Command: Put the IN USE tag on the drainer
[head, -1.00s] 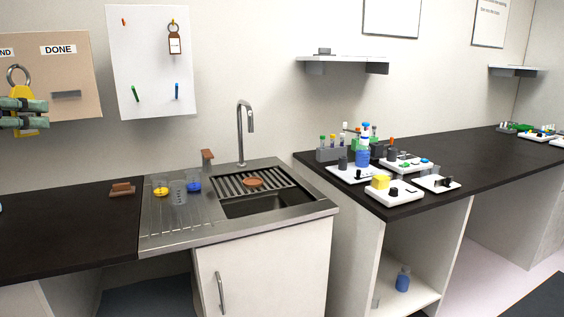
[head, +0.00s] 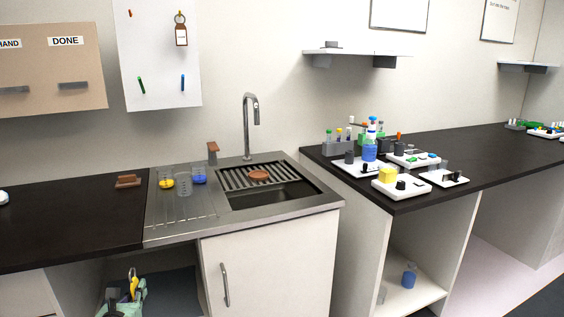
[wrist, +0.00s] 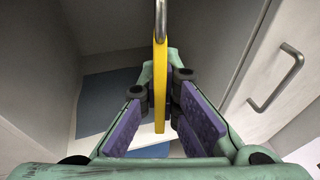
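My gripper (head: 127,300) is low at the bottom left of the head view, in front of the open space under the dark counter and below the counter's top. It is shut on a yellow tag (head: 134,284), which also shows edge-on between the purple finger pads in the wrist view (wrist: 160,95). A metal ring (wrist: 160,20) is at the tag's end. The tag's lettering cannot be read. The steel drainer (head: 160,224), a grooved board left of the sink basin, holds beakers with yellow and blue liquid and a clear beaker.
A slatted rack (head: 236,180) with a brown round piece lies over the sink. A tap (head: 247,125) stands behind. The cabinet door handle (head: 225,285) juts out right of my gripper. A brown block (head: 128,181) sits on the counter. The tan board (head: 50,97) has grey holders.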

